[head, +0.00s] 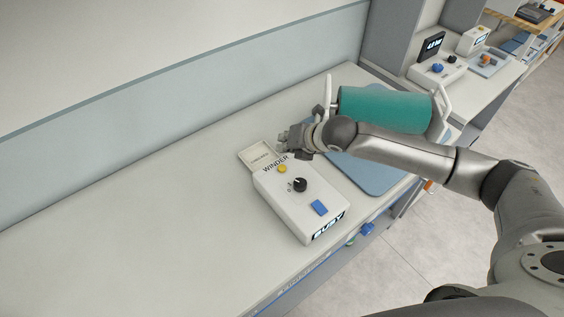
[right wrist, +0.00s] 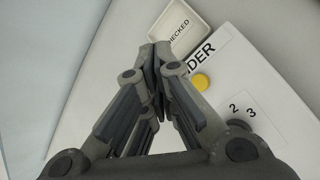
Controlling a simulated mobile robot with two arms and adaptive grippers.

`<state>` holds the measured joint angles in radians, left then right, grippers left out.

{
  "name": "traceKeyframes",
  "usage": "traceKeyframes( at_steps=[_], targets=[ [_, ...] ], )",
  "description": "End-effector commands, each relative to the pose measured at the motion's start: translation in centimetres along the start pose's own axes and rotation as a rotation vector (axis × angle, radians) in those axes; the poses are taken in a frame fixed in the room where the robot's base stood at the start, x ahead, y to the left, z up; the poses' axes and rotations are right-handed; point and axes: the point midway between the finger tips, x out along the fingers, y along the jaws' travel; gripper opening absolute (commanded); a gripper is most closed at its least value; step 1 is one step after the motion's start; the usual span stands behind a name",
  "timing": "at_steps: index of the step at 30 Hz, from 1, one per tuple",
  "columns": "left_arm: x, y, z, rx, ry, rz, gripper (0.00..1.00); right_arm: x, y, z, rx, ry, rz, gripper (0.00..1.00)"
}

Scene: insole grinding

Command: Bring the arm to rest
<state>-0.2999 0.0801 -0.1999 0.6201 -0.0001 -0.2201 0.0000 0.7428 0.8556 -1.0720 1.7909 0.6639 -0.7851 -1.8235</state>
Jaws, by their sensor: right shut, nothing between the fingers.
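My right arm reaches in from the right in the head view. Its gripper (head: 284,139) hangs over the bench beside the far end of the white winder box (head: 305,217). In the right wrist view the gripper (right wrist: 154,48) is shut with its fingertips together and nothing between them. The winder box has a yellow button (head: 282,169), a black knob (head: 300,185), a blue switch (head: 319,207) and a display reading BUSY (head: 328,227). The box also fills the right of the wrist view (right wrist: 262,75). My left gripper is in neither view.
A small tray labelled CHECKED (head: 251,158) lies beside the box. A green roll (head: 385,108) on a blue-grey base (head: 372,178) stands behind my right forearm. The bench's left part (head: 130,225) is clear. Another bench (head: 478,92) with devices is at the upper right.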

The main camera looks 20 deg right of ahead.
Motion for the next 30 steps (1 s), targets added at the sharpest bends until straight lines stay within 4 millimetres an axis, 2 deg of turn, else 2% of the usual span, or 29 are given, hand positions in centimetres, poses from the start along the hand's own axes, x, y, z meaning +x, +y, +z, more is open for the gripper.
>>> traceKeyframes(
  at_steps=[23, 26, 30],
  targets=[
    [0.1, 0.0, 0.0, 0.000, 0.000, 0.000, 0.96, 0.1, 0.0, -0.4, 0.007, 0.004, 0.001, 0.00],
    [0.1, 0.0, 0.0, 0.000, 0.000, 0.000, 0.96, 0.3, 0.7, -2.0, 0.057, 0.024, 0.009, 0.00],
    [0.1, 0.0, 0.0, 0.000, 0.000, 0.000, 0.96, 0.3, 2.6, -6.7, 0.241, 0.073, 0.020, 0.00]
  ],
)
